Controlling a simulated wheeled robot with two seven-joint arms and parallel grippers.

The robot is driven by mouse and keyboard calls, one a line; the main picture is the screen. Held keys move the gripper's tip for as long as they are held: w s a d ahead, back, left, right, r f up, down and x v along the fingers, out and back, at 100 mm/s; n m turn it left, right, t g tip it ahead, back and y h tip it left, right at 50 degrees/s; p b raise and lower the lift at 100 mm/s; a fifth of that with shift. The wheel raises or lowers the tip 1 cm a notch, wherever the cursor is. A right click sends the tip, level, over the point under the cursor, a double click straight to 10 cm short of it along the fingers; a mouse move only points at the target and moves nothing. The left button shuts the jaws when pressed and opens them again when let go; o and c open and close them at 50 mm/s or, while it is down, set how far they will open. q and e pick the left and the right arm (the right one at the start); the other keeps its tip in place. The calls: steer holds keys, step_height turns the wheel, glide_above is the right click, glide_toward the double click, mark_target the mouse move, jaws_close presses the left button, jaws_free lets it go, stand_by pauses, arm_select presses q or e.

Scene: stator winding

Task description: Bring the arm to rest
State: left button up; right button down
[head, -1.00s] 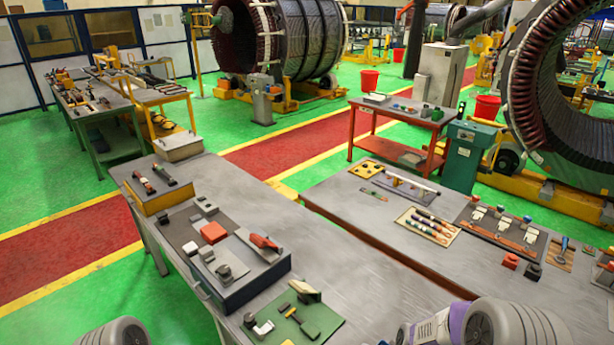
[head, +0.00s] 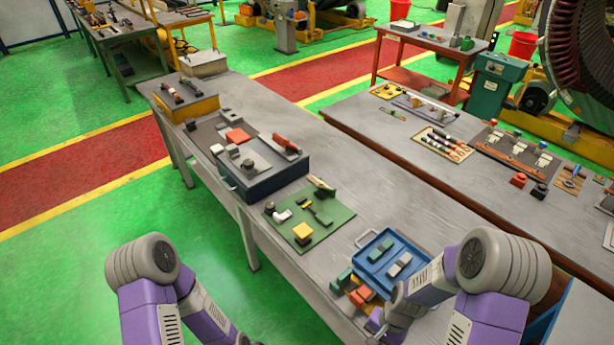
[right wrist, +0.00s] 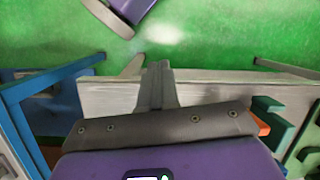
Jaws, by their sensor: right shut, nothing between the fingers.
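My right arm (head: 455,290) comes in at the lower right of the head view, bent over the front edge of the near grey table. In the right wrist view my right gripper (right wrist: 158,85) is shut and empty, its two grey fingers together. Behind the fingers are the pale table side and the green floor. My left arm (head: 150,285) hangs at the lower left of the head view, over the floor beside the table. Its gripper is outside the frame.
Near my right arm are a blue tray (head: 371,273) and small green and orange blocks (head: 360,296) on the grey table (head: 355,198). A green mat (head: 335,216) with tools and a dark box (head: 250,190) lie farther back. Green floor (head: 75,275) is clear at left.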

steer(key=s+a+f+n+t+b, duration=0.1)
steer(key=a+f+b, duration=0.1)
steer(key=f+b, duration=0.2)
steer(key=s+a+f+n+b, duration=0.2)
steer(key=a+f+b, duration=0.1)
steer(key=f, duration=0.6)
steer(key=s+a+f+n+t+y+b, duration=0.1)
steer(key=a+f+b, duration=0.2)
steer(key=f+b, duration=0.2)
step_height(320, 180, down, 3)
steer(key=shift+s+r+n+t, duration=0.15)
steer(key=shift+s+n+t, duration=0.15)
steer(key=shift+n, duration=0.1)
